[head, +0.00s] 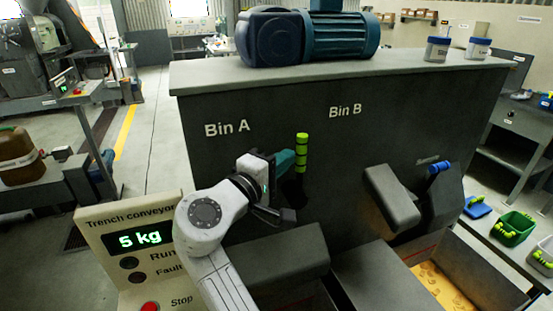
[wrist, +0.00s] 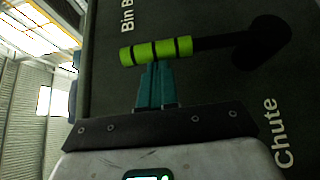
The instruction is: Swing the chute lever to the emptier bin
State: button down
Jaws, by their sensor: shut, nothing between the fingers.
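The chute lever has a yellow-green handle with dark bands (head: 301,152) on a black arm (head: 293,190). It stands roughly upright on the dark cabinet front, between the labels Bin A and Bin B. My gripper (head: 288,160) is at the left side of the handle, its teal fingers shut with nothing between them. In the wrist view the fingertips (wrist: 156,66) meet or nearly meet the handle (wrist: 156,50); contact is unclear. The open bin (head: 437,285) at lower right holds yellow chips. The contents of any bin on the left are hidden.
A second lever with a blue handle (head: 440,167) is on the right of the cabinet (head: 375,125). Grey chute boxes (head: 392,198) project from its front. The conveyor panel (head: 122,250), reading 5 kg, stands left of my arm. A blue motor (head: 340,37) sits on top.

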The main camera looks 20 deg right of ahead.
aim_at(300, 151)
jog(key=d+y+p, duration=0.1)
jog(key=d+r+m+g+y+p, duration=0.1)
jog(key=d+p, duration=0.1)
jog(key=shift+d+r+p, duration=0.2)
jog(key=shift+p, duration=0.1)
jog(key=d, duration=0.3)
jog(key=shift+f, duration=0.4)
jog(key=shift+m, duration=0.3)
